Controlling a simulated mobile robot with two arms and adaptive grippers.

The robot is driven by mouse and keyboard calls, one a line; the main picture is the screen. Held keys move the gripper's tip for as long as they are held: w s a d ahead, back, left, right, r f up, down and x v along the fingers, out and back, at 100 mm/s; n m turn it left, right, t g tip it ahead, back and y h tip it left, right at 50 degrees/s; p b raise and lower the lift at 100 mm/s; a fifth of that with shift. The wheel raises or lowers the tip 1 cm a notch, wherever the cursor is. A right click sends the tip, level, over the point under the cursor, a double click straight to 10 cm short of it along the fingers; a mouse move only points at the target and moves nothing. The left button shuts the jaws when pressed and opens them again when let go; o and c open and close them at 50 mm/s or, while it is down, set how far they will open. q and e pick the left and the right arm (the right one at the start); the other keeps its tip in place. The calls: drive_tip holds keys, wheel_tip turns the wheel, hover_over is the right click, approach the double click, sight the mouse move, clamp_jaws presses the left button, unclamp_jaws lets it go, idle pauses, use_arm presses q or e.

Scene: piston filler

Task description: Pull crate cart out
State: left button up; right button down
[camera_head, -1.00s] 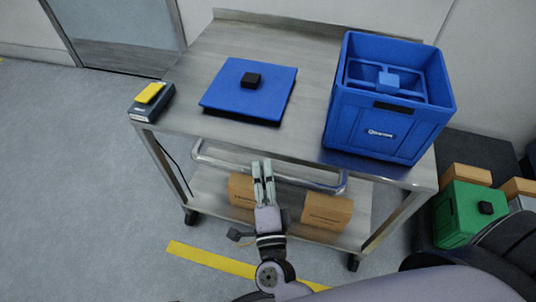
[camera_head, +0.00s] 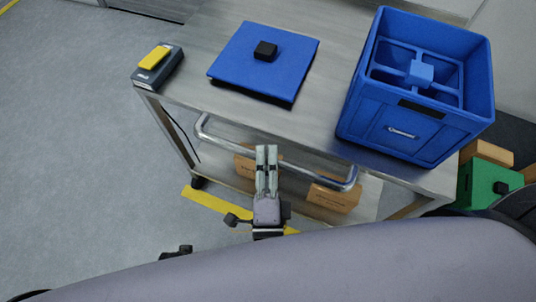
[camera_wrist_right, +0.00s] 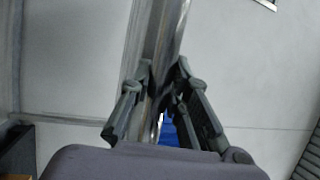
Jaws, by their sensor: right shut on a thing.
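The crate cart is a metal cart whose grey top (camera_head: 315,118) shows in the head view. Its tubular handle (camera_head: 225,139) runs along the near side, below the top's edge. My right gripper (camera_head: 267,152) is at the middle of this handle, its fingers closed on the bar. In the right wrist view the shiny handle bar (camera_wrist_right: 168,35) runs between the fingers of my right gripper (camera_wrist_right: 160,90). A blue crate (camera_head: 385,140) with dividers stands on the cart's right side. My left gripper is not visible.
A blue lid (camera_head: 240,70) with a black knob and a dark device (camera_head: 150,75) with a yellow top lie on the cart. Cardboard boxes (camera_head: 330,197) sit on the lower shelf. A green crate (camera_head: 480,183) stands right. Left floor is clear, beyond a yellow line (camera_head: 205,202).

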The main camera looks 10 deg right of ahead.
drive_tip(key=c, duration=1.5)
unclamp_jaws()
drive_tip(key=shift+s, duration=0.1)
